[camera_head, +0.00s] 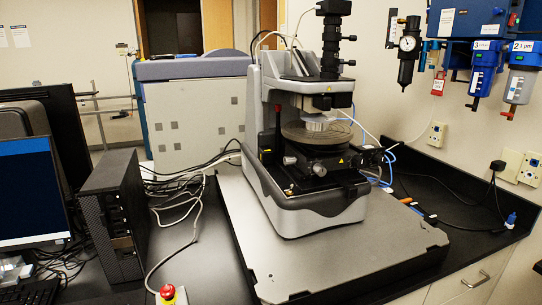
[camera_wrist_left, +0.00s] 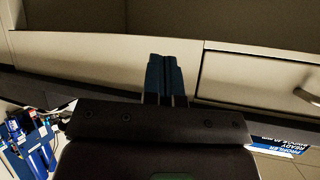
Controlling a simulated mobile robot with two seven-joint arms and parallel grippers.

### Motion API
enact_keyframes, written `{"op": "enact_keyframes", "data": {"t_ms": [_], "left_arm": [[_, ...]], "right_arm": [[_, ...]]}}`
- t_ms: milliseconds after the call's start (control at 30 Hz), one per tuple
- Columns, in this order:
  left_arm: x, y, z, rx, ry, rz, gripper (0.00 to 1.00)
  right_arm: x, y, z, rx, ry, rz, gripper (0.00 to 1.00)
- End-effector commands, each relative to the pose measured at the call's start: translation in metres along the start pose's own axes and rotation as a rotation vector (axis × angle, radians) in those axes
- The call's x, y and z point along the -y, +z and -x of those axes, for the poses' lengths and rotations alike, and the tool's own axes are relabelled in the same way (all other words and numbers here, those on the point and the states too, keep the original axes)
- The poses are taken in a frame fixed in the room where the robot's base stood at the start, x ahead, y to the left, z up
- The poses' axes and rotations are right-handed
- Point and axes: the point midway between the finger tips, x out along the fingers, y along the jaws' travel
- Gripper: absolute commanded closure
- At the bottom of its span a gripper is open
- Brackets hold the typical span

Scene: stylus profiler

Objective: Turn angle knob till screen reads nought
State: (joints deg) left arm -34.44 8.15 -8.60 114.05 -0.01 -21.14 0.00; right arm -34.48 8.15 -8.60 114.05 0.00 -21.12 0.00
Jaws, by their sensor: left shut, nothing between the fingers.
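The stylus profiler (camera_head: 315,130) stands on a grey base plate in the head view. Small knobs (camera_head: 290,160) show on the front of its stage, below the round platform (camera_head: 316,133). I cannot tell which one is the angle knob. A monitor (camera_head: 30,195) at the left edge shows a plain dark blue picture with no readable number. In the left wrist view, a blue panel (camera_wrist_left: 283,147) at the lower right carries white text, partly cut off, with "PROFILER READY" legible. My left gripper (camera_wrist_left: 167,62) is shut and empty, before a pale cabinet front. My right gripper is not in view.
A black computer case (camera_head: 115,215) stands left of the base plate (camera_head: 340,265), with loose cables between. A red emergency button (camera_head: 168,292) is at the front. Blue air-supply boxes hang on the wall at right. A drawer (camera_wrist_left: 260,85) lies beyond my left fingers.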

Motion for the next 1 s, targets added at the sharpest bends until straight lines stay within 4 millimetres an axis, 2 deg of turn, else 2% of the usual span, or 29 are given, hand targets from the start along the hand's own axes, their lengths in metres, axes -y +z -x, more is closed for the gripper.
{"op": "enact_keyframes", "data": {"t_ms": [333, 1000], "left_arm": [[0.0000, 0.0001, -0.0001, 0.000, 0.000, 0.000, 1.00], [0.0001, 0.0002, -0.0001, 0.000, 0.000, 0.000, 1.00]], "right_arm": [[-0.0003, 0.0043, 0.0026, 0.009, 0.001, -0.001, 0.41], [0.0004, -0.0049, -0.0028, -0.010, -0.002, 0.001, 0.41]]}}
